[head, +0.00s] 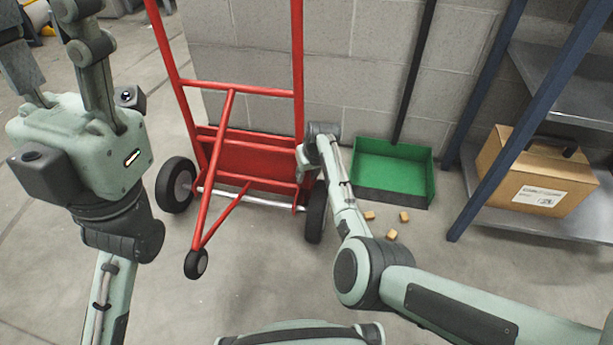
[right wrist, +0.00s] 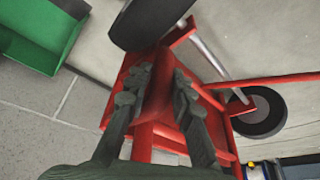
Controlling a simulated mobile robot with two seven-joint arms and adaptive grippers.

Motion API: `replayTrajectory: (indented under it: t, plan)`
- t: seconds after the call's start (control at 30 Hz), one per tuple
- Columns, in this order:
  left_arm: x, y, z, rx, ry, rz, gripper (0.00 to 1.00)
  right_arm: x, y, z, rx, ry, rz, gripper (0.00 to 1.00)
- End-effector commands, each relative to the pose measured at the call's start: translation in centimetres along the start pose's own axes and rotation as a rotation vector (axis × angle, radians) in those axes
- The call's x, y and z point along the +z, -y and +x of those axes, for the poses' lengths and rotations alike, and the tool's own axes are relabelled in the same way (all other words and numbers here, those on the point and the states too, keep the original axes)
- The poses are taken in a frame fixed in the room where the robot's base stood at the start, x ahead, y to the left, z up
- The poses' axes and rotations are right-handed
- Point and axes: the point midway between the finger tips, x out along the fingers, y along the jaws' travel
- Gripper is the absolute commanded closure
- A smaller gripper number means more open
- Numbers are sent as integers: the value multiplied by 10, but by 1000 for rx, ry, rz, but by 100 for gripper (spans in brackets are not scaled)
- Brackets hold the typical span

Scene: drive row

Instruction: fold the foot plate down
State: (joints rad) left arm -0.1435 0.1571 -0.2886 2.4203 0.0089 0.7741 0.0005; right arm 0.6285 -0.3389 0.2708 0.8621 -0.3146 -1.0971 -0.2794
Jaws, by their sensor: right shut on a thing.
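A red hand truck (head: 298,60) stands upright before the block wall. Its red foot plate (head: 248,158) shows low between the wheels, up against the frame. My right gripper (head: 303,168) is at the plate's right edge, beside the right wheel. In the right wrist view its two dark fingers lie on either side of a red part, which I take as the foot plate (right wrist: 157,100), and are shut on it. The fingertips are partly hidden in the head view. My left gripper (head: 52,45) is raised at the upper left, fingers apart and empty, away from the truck.
A green dustpan (head: 392,172) with a long black handle stands right of the truck, several small tan blocks (head: 392,234) before it. A blue-posted shelf (head: 540,222) with a cardboard box (head: 535,178) is further right. The truck's small rear wheel (head: 196,263) is nearest me.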

Motion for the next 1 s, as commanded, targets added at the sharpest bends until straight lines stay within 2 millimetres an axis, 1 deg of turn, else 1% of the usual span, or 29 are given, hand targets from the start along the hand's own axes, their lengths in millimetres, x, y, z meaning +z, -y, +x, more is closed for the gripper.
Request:
replayTrajectory:
  t: [0.03,0.07,0.2,0.4,0.6,0.63,0.77,1.0]
  plan:
    - [1,0,-5,1,2,0,60,-7,-1,3,-10,10,-7,100]
    - [2,-1,-6,2,2,0,60,-10,-2,3,-16,19,-5,100]
    - [4,-2,-2,21,-8,5,60,-19,-8,2,-40,58,6,100]
    - [0,-2,5,35,-33,11,60,-22,-9,0,-53,79,14,100]
    - [0,-2,5,35,-31,11,60,-22,-9,0,-54,78,14,100]
    - [0,-2,5,35,-30,11,60,-22,-9,0,-54,78,14,75]
    - [0,-2,4,34,-27,11,60,-22,-9,-1,-53,78,15,59]
    - [0,-3,4,36,-26,10,60,-21,-11,-1,-52,79,18,59]
